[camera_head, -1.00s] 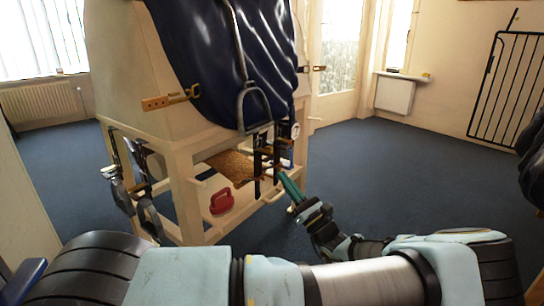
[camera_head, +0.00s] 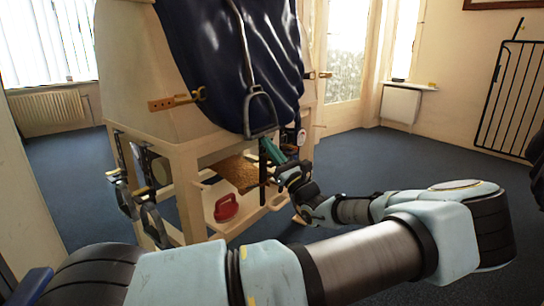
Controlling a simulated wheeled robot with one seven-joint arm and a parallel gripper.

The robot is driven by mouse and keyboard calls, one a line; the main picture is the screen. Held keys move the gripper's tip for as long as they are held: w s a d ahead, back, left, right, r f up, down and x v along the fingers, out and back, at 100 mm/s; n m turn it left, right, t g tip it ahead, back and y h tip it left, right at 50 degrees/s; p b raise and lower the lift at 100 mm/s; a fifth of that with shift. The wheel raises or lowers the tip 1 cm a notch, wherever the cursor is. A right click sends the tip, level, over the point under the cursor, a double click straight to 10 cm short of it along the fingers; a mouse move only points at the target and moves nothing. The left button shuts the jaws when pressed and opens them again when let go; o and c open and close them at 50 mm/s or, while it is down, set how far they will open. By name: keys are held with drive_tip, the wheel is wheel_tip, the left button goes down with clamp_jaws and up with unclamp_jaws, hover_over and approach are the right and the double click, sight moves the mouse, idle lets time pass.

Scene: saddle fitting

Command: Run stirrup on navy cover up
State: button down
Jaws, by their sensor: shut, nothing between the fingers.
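The navy cover (camera_head: 205,50) drapes over the pale saddle stand (camera_head: 130,60). A grey metal stirrup (camera_head: 260,112) hangs low on a leather strap (camera_head: 241,38) down the front of the cover. My gripper (camera_head: 265,146) has green fingers and is shut and empty. Its tips are just below the stirrup's tread in the picture; I cannot tell whether they touch it.
A brass hook on a tan strap (camera_head: 176,101) sticks out left of the cover. A red object (camera_head: 226,207) lies on the stand's lower shelf (camera_head: 240,222). The blue carpet (camera_head: 400,160) at right is clear.

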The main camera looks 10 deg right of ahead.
drive_tip(key=shift+r, duration=0.15)
drive_tip(key=w+a+r+p, duration=0.1)
drive_tip(key=r+p, duration=0.5)
drive_tip(key=w+a+r+p, duration=0.1)
drive_tip(key=r+p, duration=0.5)
drive_tip(key=w+a+r+p, duration=0.1)
drive_tip(key=r+p, duration=0.6)
drive_tip(key=shift+w, duration=0.25)
drive_tip(key=shift+f, duration=0.1)
